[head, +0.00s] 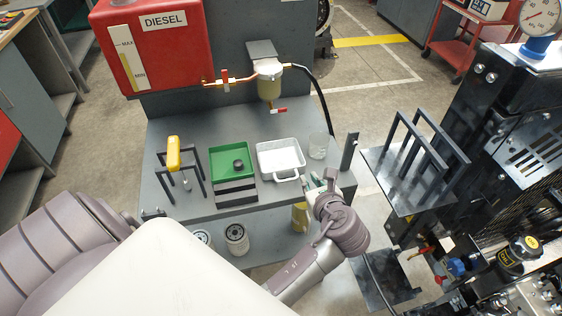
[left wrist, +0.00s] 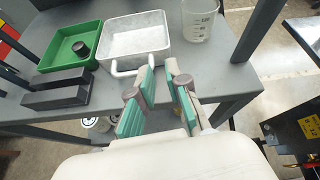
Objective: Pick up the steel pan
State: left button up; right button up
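The steel pan (head: 268,165) is a pale, shallow rectangular tray with a loop handle on its near side. It sits on the grey bench, right of the green tray, and shows in the left wrist view (left wrist: 160,48). My left gripper (head: 323,178) is at the bench's front edge, just right of the pan's near handle. In the left wrist view its teal-padded fingers (left wrist: 161,68) are apart with nothing between them; the left fingertip is close to the handle's right end. I cannot tell whether it touches. My right gripper is not in view.
The green tray (head: 219,157) holds a small dark round part, with dark blocks (head: 236,191) in front. A clear beaker (head: 318,146) stands right of the pan. A dark post (head: 349,152) rises at the bench's right. White filters (head: 236,238) stand on the lower shelf.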

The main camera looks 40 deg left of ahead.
pick_arm(q)
jog(key=r+m, duration=0.1)
send_near(301, 153)
jog(key=shift+m+t+y, duration=0.3)
jog(key=x, duration=0.4)
jog(key=shift+w+a+f, duration=0.1)
jog(key=shift+a+f, duration=0.1)
jog(key=shift+f, duration=0.2)
jog(key=p+x, duration=0.1)
jog(key=x, duration=0.4)
jog(key=shift+w+a+f, duration=0.1)
jog(key=shift+w+f, duration=0.05)
jog(key=shift+w, duration=0.1)
grip_shut()
